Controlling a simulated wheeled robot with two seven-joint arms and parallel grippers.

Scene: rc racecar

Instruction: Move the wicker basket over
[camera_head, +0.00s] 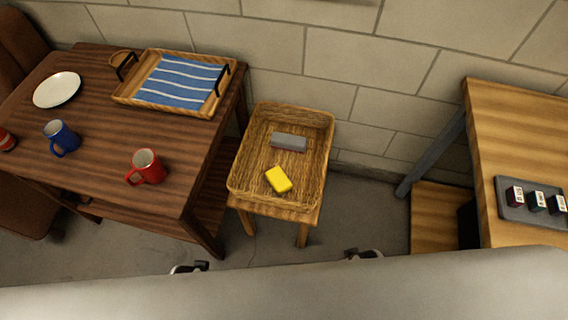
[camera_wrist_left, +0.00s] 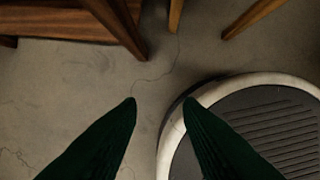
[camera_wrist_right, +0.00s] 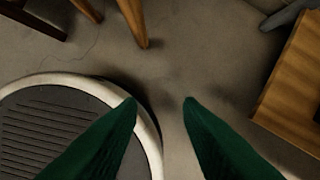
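The wicker basket (camera_head: 240,180) sits on a small wooden stool or table (camera_head: 303,232) between the two larger tables in the head view. A grey block (camera_head: 289,142) and a yellow block (camera_head: 278,179) lie inside it. My left gripper (camera_wrist_left: 160,101) is open and empty over the floor in the left wrist view. My right gripper (camera_wrist_right: 160,101) is open and empty over the floor in the right wrist view. In the head view only small parts of both grippers show near the bottom, in front of the basket and apart from it.
A dark wooden table (camera_head: 100,135) on the left holds a tray with a blue striped cloth (camera_head: 184,82), a white plate (camera_head: 57,90), a blue mug (camera_head: 61,138) and a red mug (camera_head: 147,167). A light wooden table (camera_head: 515,130) on the right holds a dark tray (camera_head: 516,208) with small boxes.

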